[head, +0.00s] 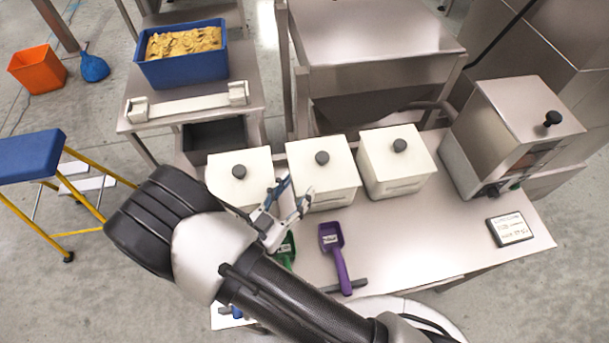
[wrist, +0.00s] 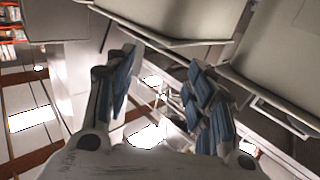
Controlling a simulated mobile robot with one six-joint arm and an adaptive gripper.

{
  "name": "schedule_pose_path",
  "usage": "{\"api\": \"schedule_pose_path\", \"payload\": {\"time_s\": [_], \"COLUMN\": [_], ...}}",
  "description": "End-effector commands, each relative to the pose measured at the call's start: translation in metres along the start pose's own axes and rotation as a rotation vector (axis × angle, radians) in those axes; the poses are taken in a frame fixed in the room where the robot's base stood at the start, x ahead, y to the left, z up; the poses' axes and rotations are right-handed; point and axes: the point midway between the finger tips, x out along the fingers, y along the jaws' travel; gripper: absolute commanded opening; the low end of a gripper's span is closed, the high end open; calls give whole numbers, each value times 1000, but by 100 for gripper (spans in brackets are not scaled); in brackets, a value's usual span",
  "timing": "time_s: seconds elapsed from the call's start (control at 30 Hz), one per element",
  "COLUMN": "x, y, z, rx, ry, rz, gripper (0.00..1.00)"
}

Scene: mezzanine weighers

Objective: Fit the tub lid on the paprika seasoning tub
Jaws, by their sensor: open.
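Three white square tubs stand in a row on the steel bench: a left tub (head: 236,195), a middle tub (head: 333,198) and a right tub (head: 403,187). Each is topped by a white lid with a dark round knob: left lid (head: 252,167), middle lid (head: 305,158), right lid (head: 377,150). No readable label tells which is the paprika tub. My gripper (head: 296,190) is open and empty, in front of the left and middle tubs in the head view, hiding part of them. In the wrist view its fingers (wrist: 160,68) are apart, with pale box-like shapes above.
A purple scoop (head: 337,261) and a partly hidden green scoop (head: 286,252) lie on the bench (head: 440,215). A small sign (head: 510,229) and a steel machine (head: 520,120) stand at right. A blue crate of yellow chips (head: 182,70) is behind left. A blue-topped step stool (head: 30,157) stands left.

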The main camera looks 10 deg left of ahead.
Motion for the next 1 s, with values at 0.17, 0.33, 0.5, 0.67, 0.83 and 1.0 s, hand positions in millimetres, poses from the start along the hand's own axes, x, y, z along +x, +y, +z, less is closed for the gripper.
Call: {"api": "schedule_pose_path", "payload": {"time_s": [0.17, 0.33, 0.5, 0.67, 0.83, 1.0], "x": [-7, -7, 9, 44, 84, 107], "y": [0, 0, -11, -40, -68, -69], "z": [0, 0, -4, -19, -61, -124], "rx": [-1, 0, 49, 166, 302, 374], "ry": [0, -1, -86, -292, -535, -721], "rz": [1, 1, -3, -40, -145, -295], "gripper": [49, 49, 49, 49, 49, 49]}}
